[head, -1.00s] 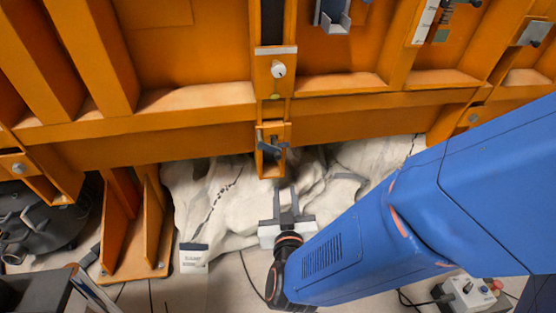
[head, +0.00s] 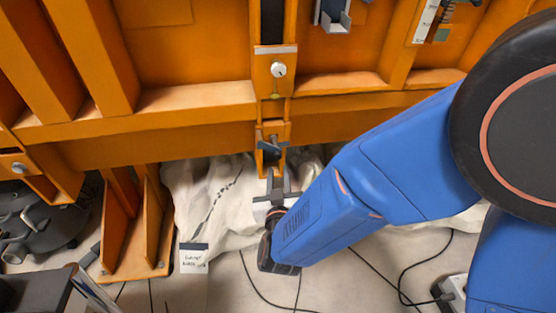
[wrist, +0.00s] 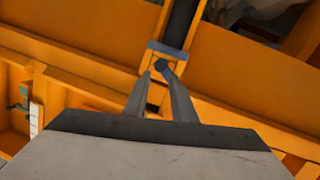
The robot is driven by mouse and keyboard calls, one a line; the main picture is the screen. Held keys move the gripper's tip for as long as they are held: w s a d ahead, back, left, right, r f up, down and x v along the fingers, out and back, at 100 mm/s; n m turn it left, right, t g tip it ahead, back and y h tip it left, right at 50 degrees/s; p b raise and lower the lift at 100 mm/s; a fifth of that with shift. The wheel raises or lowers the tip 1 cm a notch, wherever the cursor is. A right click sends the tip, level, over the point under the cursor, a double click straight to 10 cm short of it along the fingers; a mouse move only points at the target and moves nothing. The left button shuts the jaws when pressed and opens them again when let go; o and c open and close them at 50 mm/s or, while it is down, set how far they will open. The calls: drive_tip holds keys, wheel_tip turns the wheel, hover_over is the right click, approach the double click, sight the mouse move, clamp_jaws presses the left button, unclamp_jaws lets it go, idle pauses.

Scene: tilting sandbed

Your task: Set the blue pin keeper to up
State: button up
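The blue pin keeper (head: 270,147) is a small dark blue-grey piece on an orange bracket hanging below the orange beam, in the middle of the head view. In the wrist view it shows as a blue-grey bar (wrist: 166,49) across the bracket, with a dark round knob (wrist: 162,66) close below it. My gripper (head: 277,172) is just below the bracket in the head view. In the wrist view, my gripper's two grey fingers (wrist: 156,73) stand apart with orange showing between them. Their tips are close to the knob; I cannot tell whether they touch it.
A round silver knob (head: 278,69) sits higher on the same orange post. Wrapped white material (head: 225,190) lies behind and below the beam. A white label card (head: 194,260) hangs at lower left. An orange support leg (head: 135,225) stands left, and cables cross the floor.

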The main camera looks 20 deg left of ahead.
sight(278, 157)
drive_tip(key=x, duration=0.7)
drive_tip(key=shift+w+a, duration=0.1)
drive_tip(key=shift+w, duration=0.2)
clamp_jaws()
